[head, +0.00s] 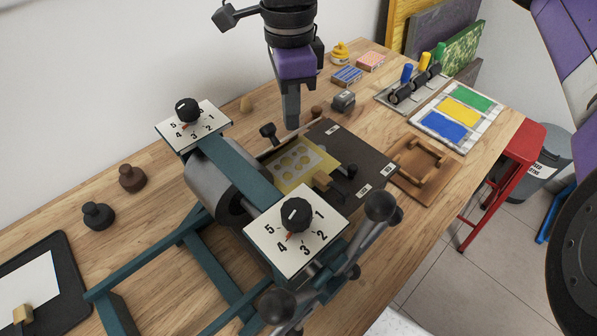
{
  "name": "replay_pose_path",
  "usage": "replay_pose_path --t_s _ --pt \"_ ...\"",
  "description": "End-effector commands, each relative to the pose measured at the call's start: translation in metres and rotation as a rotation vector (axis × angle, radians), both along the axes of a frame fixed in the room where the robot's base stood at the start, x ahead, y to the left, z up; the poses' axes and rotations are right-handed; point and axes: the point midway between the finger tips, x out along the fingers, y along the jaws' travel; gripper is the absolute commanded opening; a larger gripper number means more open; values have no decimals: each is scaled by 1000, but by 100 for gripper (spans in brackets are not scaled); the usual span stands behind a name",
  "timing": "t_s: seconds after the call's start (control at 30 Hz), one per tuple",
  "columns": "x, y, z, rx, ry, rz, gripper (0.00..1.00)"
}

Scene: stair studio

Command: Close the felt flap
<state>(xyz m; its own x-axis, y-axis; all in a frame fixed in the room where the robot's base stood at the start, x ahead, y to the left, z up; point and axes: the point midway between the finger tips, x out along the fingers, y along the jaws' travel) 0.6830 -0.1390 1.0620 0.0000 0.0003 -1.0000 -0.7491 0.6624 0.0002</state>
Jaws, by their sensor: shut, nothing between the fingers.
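A press with a teal frame (243,172) and a grey roller stands in the middle of the bench. On its bed lies a yellow plate (281,186) with a pale sheet (297,162) marked with round shapes. A flat dark panel (343,143) with small white labels lies right of the plate. I cannot tell for certain which piece is the felt flap. My gripper (292,122) is shut and empty. It points down above the far side of the bed, near the plate; whether it touches anything is unclear.
Dial plates (207,132) (269,228) flank the roller, and ball-ended handles (380,207) stick up in front. A wooden frame (424,158), colour sheets (478,98) and a rack of bottles (400,93) are to the right. A red stool (511,150) stands beyond the bench edge.

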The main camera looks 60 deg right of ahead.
Motion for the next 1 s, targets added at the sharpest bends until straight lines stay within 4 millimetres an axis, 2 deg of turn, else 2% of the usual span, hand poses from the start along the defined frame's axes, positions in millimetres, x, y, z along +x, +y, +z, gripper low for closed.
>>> replay_pose_path --t_s 1.0 --pt "-29 6 -23 0 0 1 0"
